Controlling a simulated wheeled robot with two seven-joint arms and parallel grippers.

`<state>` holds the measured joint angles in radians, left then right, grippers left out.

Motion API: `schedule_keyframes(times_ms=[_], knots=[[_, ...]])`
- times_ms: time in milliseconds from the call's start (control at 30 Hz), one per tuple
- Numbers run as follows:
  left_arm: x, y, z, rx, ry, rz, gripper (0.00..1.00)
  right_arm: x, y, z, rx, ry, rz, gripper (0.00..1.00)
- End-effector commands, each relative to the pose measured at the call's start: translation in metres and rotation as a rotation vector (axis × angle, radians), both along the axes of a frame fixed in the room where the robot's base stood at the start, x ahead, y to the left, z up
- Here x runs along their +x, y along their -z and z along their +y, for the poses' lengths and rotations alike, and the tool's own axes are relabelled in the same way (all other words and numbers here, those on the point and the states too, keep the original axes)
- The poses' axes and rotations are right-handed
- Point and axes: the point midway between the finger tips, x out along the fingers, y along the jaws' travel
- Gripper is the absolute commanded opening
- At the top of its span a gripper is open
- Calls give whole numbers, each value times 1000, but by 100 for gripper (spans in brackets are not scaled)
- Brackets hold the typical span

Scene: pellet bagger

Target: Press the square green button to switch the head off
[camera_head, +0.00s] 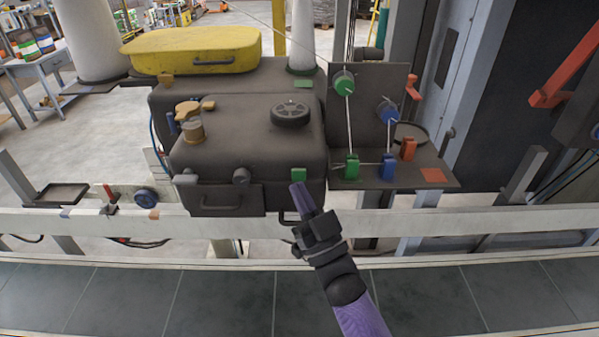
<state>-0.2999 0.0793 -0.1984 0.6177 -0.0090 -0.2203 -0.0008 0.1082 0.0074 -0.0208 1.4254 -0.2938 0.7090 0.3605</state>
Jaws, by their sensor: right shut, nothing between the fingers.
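A square green button (299,174) sits low on the front right of the dark machine head (250,150). My right gripper (298,187) is shut and empty, its purple fingers pointing up and away from me. Its fingertips are just below the button in the picture, seemingly very close; I cannot tell whether they touch it. The button's face still shows above the fingertips. Another flat green square (303,84) lies farther back, near the foot of a white cone. My left gripper is not in view.
Right of the head, a dark panel carries a green knob (343,83), a blue knob (387,112) and small green, blue and orange blocks. An orange square (433,175) lies on its ledge. A pale rail (480,222) runs across in front. A yellow cover (190,48) is behind.

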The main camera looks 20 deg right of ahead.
Motion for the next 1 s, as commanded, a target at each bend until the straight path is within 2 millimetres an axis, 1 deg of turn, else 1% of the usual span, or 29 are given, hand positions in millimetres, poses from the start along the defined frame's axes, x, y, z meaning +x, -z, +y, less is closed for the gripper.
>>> schedule_keyframes(times_ms=[133,200,400,600,700,1000], knots=[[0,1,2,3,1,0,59,0,1,0,0,0,0,0],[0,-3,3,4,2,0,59,-3,-1,1,1,-1,1,0],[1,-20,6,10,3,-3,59,-30,-3,9,1,-1,1,0],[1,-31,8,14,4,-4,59,-53,-1,15,1,-1,1,0],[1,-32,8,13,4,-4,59,-58,0,17,0,0,1,0],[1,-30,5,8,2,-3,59,-58,1,17,0,0,0,0]])
